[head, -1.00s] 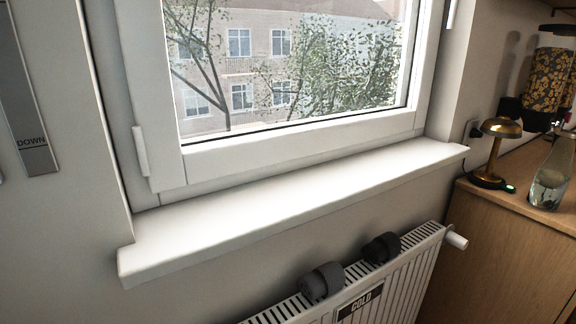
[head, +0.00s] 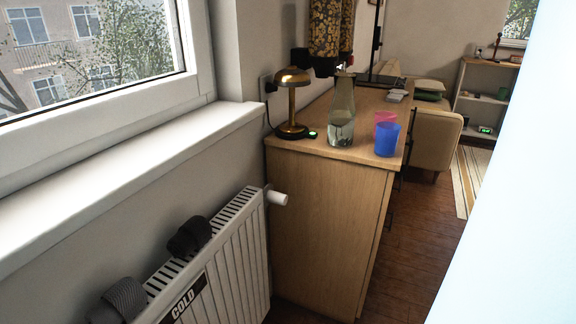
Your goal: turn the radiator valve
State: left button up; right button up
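The radiator valve (head: 278,198) is a small white cylinder sticking out from the upper right end of the white radiator (head: 232,262). It sits close to the left side of the wooden cabinet. The radiator stands below the window sill and carries a dark label reading "COLD" (head: 183,305). Neither of my grippers shows in the head view.
Rolled dark socks (head: 190,237) and a grey roll (head: 118,300) lie on the radiator. The wooden cabinet (head: 318,230) bears a brass lamp (head: 292,100), a glass carafe (head: 342,112), a blue cup (head: 387,139) and a pink cup (head: 385,118). Wooden floor (head: 425,225) is open right of it.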

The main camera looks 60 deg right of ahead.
aim_at(275, 197)
jog(key=z, duration=1.8)
